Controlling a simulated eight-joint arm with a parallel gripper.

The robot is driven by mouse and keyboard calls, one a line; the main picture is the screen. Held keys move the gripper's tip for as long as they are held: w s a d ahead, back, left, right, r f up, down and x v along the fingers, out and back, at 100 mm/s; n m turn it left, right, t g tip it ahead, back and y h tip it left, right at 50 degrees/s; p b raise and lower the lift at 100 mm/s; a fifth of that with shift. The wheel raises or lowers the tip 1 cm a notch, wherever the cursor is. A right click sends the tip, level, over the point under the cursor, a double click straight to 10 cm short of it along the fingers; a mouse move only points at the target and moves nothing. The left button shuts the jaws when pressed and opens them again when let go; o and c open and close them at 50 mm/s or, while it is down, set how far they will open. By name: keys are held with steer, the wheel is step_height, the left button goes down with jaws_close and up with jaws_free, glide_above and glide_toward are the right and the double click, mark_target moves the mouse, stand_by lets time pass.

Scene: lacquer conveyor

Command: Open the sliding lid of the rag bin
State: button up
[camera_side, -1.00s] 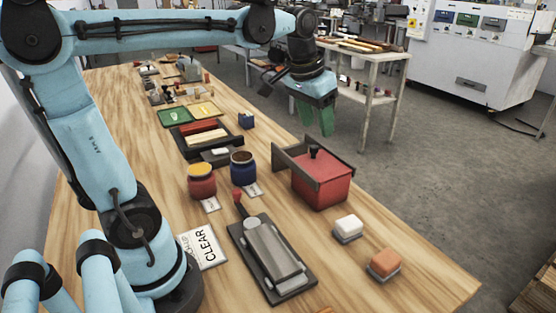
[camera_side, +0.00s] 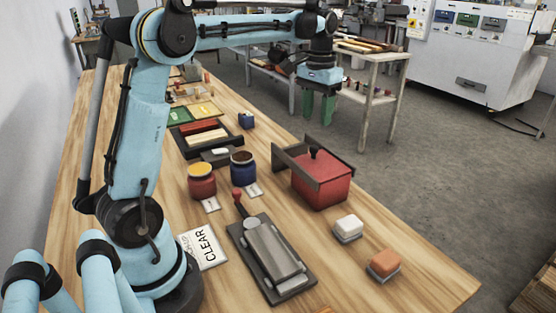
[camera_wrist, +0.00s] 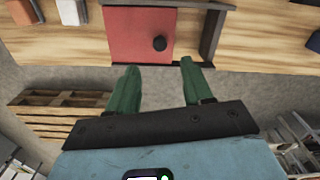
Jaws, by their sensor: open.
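The rag bin (camera_side: 322,194) is a red box near the right edge of the wooden bench in the side view, with dark rails beside its top. Its red lid (camera_side: 330,164) lies over the box and carries a black knob (camera_side: 314,152). In the wrist view the red lid (camera_wrist: 125,35) and the round black knob (camera_wrist: 160,44) show beyond the fingertips. My gripper (camera_side: 318,108) has green fingers pointing down, apart and empty, above and behind the bin in the side view. The fingers show spread in the wrist view (camera_wrist: 158,70). Nothing touches the knob.
Two jars, a red one (camera_side: 202,183) and a blue one (camera_side: 243,170), stand left of the bin. A metal device with a red-knobbed lever (camera_side: 270,255) lies in front. White (camera_side: 348,227) and orange (camera_side: 384,262) blocks sit to the right.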

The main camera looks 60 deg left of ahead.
mark_target(314, 146)
step_height(314, 146, down, 8)
steer(key=shift+f, duration=0.15)
stand_by(0.4)
jaws_close()
